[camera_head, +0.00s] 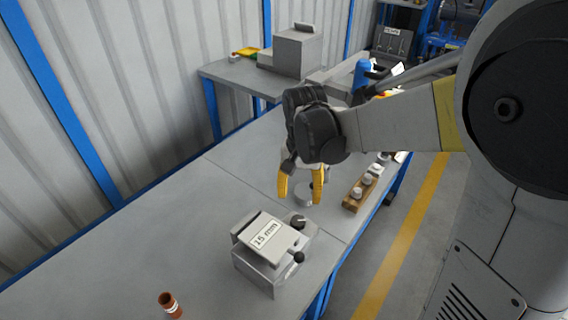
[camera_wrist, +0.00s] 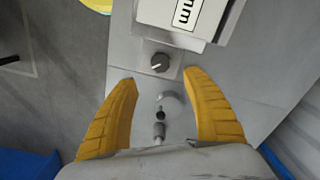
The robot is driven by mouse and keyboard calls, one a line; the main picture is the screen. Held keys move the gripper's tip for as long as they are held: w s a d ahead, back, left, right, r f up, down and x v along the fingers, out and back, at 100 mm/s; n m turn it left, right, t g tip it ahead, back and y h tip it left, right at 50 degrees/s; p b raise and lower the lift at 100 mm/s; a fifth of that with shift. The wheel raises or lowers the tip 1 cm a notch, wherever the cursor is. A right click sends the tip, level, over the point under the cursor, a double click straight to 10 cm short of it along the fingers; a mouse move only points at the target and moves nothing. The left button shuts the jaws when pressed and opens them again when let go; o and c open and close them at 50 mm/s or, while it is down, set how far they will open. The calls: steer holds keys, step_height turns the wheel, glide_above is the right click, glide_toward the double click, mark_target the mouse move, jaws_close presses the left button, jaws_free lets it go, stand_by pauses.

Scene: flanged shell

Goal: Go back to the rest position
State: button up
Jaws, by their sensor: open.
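My gripper (camera_head: 301,192) is open above the workbench, its two yellow fingers pointing down and apart. It is behind the grey machine labelled "15 mm" (camera_head: 267,262). In the wrist view my gripper (camera_wrist: 160,80) shows both fingers spread with no object clasped between them. The machine (camera_wrist: 208,22) is at the top of that view, with a dark knob (camera_wrist: 160,62) beyond the fingertips. A small round grey piece (camera_head: 303,199) shows behind and between the fingers in the head view; whether it stands on the bench is hard to tell.
A wooden block (camera_head: 357,196) with white round pieces is at the bench's right edge. A second table (camera_head: 235,75) with a grey box is at the back. The left bench surface is mostly clear.

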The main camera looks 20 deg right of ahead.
steer(key=s+r+n+t, duration=0.5)
steer(key=s+r+t, duration=0.2)
steer(key=s, duration=0.5)
steer(key=shift+s+r+n, duration=0.2)
steer(key=shift+r+n, duration=0.1)
steer(key=shift+r, duration=0.35)
steer(key=shift+d, duration=0.1)
stand_by(0.5)
